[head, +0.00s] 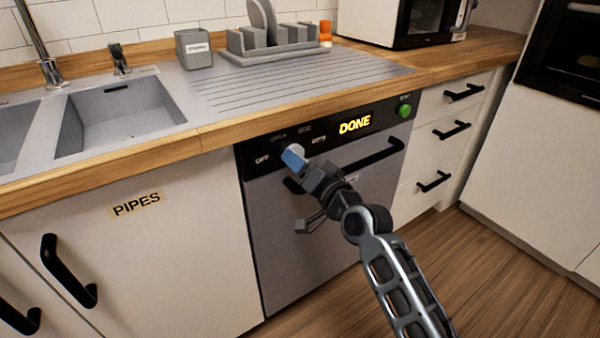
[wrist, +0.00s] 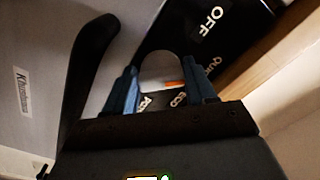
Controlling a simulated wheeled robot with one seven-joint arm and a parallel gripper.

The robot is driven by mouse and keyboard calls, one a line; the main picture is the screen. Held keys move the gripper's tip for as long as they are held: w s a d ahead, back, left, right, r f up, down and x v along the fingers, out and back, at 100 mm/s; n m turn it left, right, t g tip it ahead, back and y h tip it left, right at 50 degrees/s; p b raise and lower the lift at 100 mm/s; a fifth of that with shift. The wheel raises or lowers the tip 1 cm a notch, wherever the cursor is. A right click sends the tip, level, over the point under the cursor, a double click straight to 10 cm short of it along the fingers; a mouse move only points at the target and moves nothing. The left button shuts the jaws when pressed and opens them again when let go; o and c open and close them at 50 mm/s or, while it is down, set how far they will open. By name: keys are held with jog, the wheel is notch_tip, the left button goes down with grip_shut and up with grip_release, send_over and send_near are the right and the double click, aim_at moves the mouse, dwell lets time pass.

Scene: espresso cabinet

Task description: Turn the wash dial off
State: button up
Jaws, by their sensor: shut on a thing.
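The wash dial (head: 299,148) is a pale round knob on the dishwasher's black control strip, partly hidden by my gripper in the head view. In the wrist view the dial (wrist: 158,68) sits between my two blue fingers, with an orange mark near its edge. The mark lies on the side of the QUICK and ECO labels; I cannot tell exactly which it points to. The OFF label (wrist: 207,23) is apart from the mark; it also shows left of the dial in the head view (head: 262,160). My gripper (head: 293,157) is shut on the dial.
The display (head: 355,124) reads DONE, and a green button (head: 404,111) is at the strip's right. The black dishwasher handle (head: 375,153) runs below, close to my gripper. The wooden counter edge (head: 220,133) overhangs above. The cupboard marked PIPES (head: 130,250) is at left.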

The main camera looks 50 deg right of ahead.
jog(key=n+b, duration=0.2)
jog(key=n, duration=0.1)
jog(key=n+b, duration=0.1)
jog(key=n, duration=0.1)
jog(key=shift+f, duration=0.3)
jog(key=shift+d+n+b, duration=0.15)
jog(key=shift+n+b, duration=0.35)
jog(key=shift+n, duration=0.2)
jog(key=o, duration=1)
jog(key=shift+r, duration=0.15)
jog(key=shift+o, duration=0.2)
jog(key=shift+s, duration=0.15)
jog(key=v, duration=0.7)
jog(key=shift+s+p, duration=0.3)
jog(key=shift+s, duration=0.05)
